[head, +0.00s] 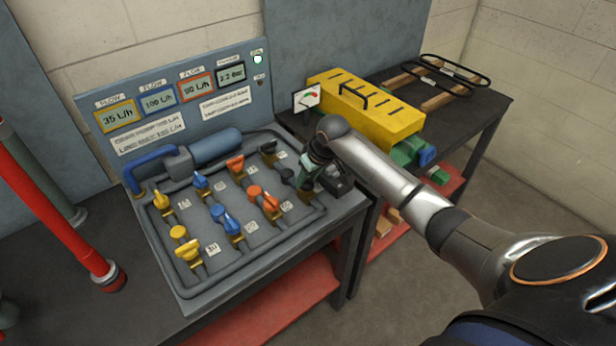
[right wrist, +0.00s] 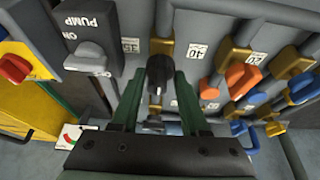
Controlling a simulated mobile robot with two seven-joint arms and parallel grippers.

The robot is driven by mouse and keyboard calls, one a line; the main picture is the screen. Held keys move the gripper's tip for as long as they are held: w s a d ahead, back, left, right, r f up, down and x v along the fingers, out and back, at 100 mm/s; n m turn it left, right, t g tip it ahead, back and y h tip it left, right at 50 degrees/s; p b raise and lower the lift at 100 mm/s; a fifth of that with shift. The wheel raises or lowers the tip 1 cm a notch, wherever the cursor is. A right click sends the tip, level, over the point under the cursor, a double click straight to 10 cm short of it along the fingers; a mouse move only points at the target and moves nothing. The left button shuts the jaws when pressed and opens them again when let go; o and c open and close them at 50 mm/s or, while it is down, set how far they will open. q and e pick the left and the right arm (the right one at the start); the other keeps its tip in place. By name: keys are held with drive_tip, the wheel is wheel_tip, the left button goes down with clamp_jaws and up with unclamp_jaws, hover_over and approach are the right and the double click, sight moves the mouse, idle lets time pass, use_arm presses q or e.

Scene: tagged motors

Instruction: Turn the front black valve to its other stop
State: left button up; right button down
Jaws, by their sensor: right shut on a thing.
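The front black valve's handle (right wrist: 158,72) shows in the right wrist view, on a brass-coloured body (right wrist: 162,47) beside a tag reading 40. My right gripper (right wrist: 158,98) has its two green fingers on either side of this handle and is shut on it. In the head view my right gripper (head: 310,170) reaches down at the right end of the front valve row and hides most of that valve. The rear black valve (head: 268,148) stands behind it, clear of the gripper. My left gripper is not in view.
Orange (head: 270,203), blue (head: 231,222) and yellow (head: 188,250) front valves stand to the left on the grey panel. A PUMP switch (right wrist: 90,55) and a red knob (right wrist: 14,68) are close to the gripper. A yellow box (head: 370,105) stands on the table at right.

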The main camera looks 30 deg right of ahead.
drive_tip(key=shift+m, duration=0.3)
drive_tip(key=m, duration=0.1)
drive_tip(key=m+h, duration=0.1)
drive_tip(key=m, duration=0.1)
drive_tip(key=shift+a+m+h, duration=0.2)
drive_tip(key=shift+m+h, duration=0.1)
drive_tip(key=m, duration=0.2)
drive_tip(key=m+g+h, duration=0.1)
drive_tip(key=m, duration=0.1)
drive_tip(key=shift+w+a+m+h, duration=0.1)
drive_tip(key=shift+m+h, duration=0.2)
drive_tip(key=m, duration=0.2)
drive_tip(key=m+g+h, duration=0.1)
drive_tip(key=m, duration=0.1)
drive_tip(key=shift+a+m+g, duration=0.1)
drive_tip(key=shift+m+g, duration=0.2)
drive_tip(key=m, duration=0.2)
drive_tip(key=m+g, duration=0.1)
drive_tip(key=m, duration=0.1)
drive_tip(key=shift+w+m+g+h, duration=0.15)
drive_tip(key=shift+m+g+h, duration=0.15)
drive_tip(key=shift+c, duration=2)
unclamp_jaws()
